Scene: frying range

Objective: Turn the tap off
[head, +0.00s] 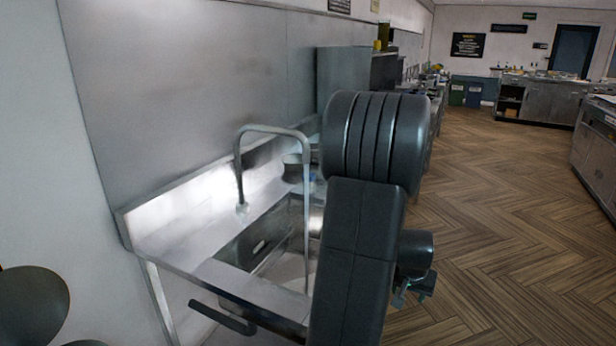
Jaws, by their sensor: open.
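The tap (272,130) is a grey gooseneck that rises from the back ledge of the steel sink unit and arches over the basin. A thin pale column (307,255) runs straight down from its spout into the basin; it looks like running water. I cannot make out the tap's handle clearly. The sink basin (245,245) is partly hidden behind my dark arm. My gripper (414,291) is small in the view, low and to the right of the sink, over the floor. It is open, apart from the tap, with nothing visible between its fingers.
The steel counter (180,243) stands against a metal wall panel, with a dark bar (222,318) at its front edge. More equipment lines the wall beyond. The wooden floor (500,240) to the right is clear, with counters (540,98) farther off.

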